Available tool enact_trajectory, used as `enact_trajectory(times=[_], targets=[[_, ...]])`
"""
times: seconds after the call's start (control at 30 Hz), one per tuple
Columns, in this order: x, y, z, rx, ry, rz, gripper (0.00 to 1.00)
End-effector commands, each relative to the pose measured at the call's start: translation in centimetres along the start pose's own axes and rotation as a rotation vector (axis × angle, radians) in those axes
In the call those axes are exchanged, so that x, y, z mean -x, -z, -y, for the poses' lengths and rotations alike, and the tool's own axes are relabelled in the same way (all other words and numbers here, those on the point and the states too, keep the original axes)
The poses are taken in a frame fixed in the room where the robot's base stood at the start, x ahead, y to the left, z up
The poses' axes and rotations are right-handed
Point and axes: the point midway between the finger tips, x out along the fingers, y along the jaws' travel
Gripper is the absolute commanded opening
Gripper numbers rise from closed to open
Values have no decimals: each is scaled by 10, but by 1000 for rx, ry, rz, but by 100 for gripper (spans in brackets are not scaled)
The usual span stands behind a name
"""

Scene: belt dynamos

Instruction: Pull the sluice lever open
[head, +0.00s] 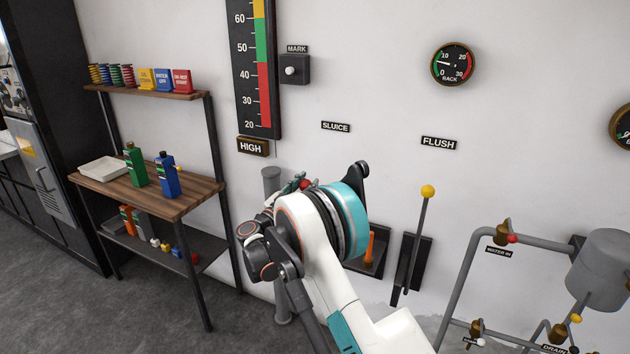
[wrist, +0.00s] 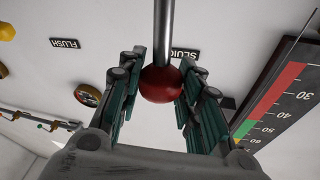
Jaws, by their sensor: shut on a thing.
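The sluice lever shows a round red knob (wrist: 161,84) and a grey rod (wrist: 163,30) in the wrist view. The knob sits between the green finger pads of my gripper (wrist: 162,62), which is shut on it. In the head view a bit of the red knob (head: 305,184) shows by my gripper (head: 298,184), beyond my arm. The SLUICE label (head: 336,127) is on the wall above. My arm hides most of the lever; a dark wall plate with an orange part (head: 370,248) shows to its right.
The FLUSH lever (head: 418,232), with a yellow knob, stands just right of my arm. Grey pipes and a tank (head: 601,265) are further right. A shelf unit (head: 197,192) with bottles stands left. A tall gauge (head: 255,70) hangs on the wall.

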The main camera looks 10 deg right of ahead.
Motion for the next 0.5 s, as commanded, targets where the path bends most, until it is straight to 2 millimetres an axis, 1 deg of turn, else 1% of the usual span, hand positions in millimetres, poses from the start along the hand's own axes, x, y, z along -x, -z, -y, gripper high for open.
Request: enact_trajectory(times=[0.03,0.2,0.3,0.4,0.5], targets=[[20,-6,-4,-8,10,-33,0],[68,-9,-14,-31,31,-146,0],[90,-12,-20,-42,41,-201,0],[109,-14,-24,-52,50,-246,0],[122,-16,-27,-58,56,-278,0]])
